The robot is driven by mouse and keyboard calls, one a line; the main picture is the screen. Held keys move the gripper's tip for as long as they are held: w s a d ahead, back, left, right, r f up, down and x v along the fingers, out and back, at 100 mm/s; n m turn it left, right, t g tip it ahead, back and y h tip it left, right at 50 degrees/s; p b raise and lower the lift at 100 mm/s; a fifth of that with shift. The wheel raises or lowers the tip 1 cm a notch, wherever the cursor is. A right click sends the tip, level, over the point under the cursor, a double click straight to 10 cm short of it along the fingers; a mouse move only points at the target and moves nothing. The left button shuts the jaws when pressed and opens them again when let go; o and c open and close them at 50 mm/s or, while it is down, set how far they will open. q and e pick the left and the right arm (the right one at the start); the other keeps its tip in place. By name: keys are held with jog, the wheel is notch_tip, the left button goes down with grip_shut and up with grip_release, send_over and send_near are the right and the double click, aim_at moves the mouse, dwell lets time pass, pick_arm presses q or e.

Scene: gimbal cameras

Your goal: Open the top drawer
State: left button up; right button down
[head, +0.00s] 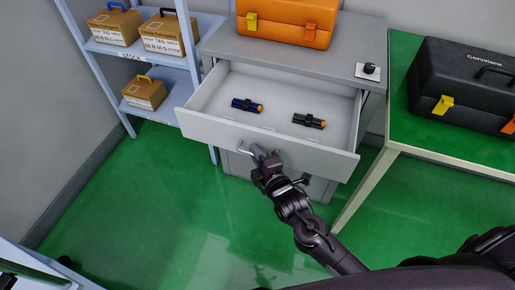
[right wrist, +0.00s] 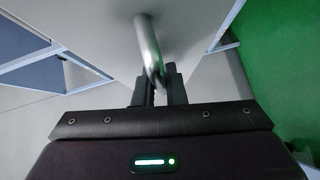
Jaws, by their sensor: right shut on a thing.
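The top drawer (head: 345,163) of the grey cabinet (head: 372,110) stands pulled out, and its inside shows from above. A blue cylinder-like item with an orange end (head: 246,105) and a black one with an orange end (head: 309,121) lie in it. My right gripper (head: 259,153) is at the drawer's front and is shut on the drawer handle (head: 246,149). In the right wrist view, the metal handle bar (right wrist: 149,45) runs down between the two dark fingers (right wrist: 160,85). My left gripper is not in view.
An orange case (head: 290,20) and a small black knob on a plate (head: 369,70) are on the cabinet top. A shelf with cardboard boxes (head: 165,33) stands left. A green-topped table (head: 430,135) with a black case (head: 460,85) stands right. Green floor in front is clear.

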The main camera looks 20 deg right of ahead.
jog(key=c, duration=1.8)
grip_release()
jog(key=shift+o, duration=0.2)
jog(key=v, duration=0.8)
jog(key=shift+f, duration=0.1)
